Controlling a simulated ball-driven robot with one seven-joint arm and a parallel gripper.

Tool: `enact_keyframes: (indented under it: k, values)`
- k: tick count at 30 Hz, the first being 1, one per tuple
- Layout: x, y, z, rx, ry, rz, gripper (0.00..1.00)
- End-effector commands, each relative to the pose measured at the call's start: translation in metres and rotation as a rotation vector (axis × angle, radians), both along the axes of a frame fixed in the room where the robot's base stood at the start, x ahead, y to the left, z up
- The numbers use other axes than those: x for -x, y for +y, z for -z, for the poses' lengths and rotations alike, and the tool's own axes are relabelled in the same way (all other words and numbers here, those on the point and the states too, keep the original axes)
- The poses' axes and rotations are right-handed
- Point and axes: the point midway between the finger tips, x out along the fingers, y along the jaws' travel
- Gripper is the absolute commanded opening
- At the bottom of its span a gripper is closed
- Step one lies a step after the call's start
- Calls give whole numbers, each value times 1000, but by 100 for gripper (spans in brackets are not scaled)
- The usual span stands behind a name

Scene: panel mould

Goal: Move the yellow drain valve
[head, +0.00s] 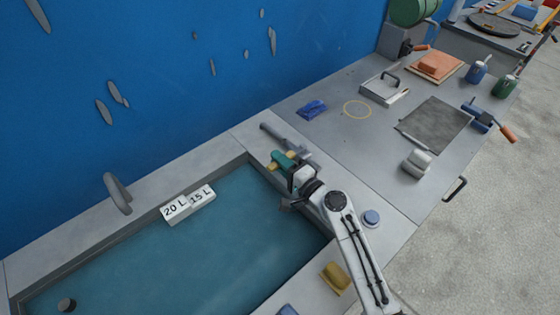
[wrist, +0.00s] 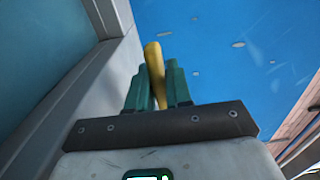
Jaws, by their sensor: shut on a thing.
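My gripper (head: 282,160) is at the far right corner of the water basin, beside a grey pipe-like fitting (head: 286,137). Its green fingers are shut on the yellow drain valve (head: 268,167), which shows as small yellow parts beside the fingers. In the wrist view, the yellow valve handle (wrist: 153,56) stands between the two green fingers (wrist: 158,75) and sticks out beyond their tips. The lower part of the handle is hidden by the fingers, and its mounting cannot be made out.
The basin (head: 140,225) holds blue-green water, with a "20 L / 15 L" marker (head: 188,204) at its back. A yellow block (head: 335,276) and a blue round knob (head: 371,217) are on the front edge. The worktop at right holds a blue cloth (head: 312,109) and a grey slab (head: 436,122).

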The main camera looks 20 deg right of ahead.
Motion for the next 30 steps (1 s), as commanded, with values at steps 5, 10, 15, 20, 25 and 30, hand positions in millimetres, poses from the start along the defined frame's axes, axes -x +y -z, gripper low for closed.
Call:
enact_keyframes:
  k: [5, 10, 15, 20, 25, 30]
  values:
    - [1, 0, 2, -1, 1, -3, 0]
    - [4, -3, 6, -2, -1, -59, 0]
    - [11, -7, 6, -1, -2, -159, 0]
    - [17, -9, 4, -1, -1, -234, 0]
    - [20, -10, 2, 1, 2, -265, 0]
    - [21, -10, 1, 1, 2, -265, 0]
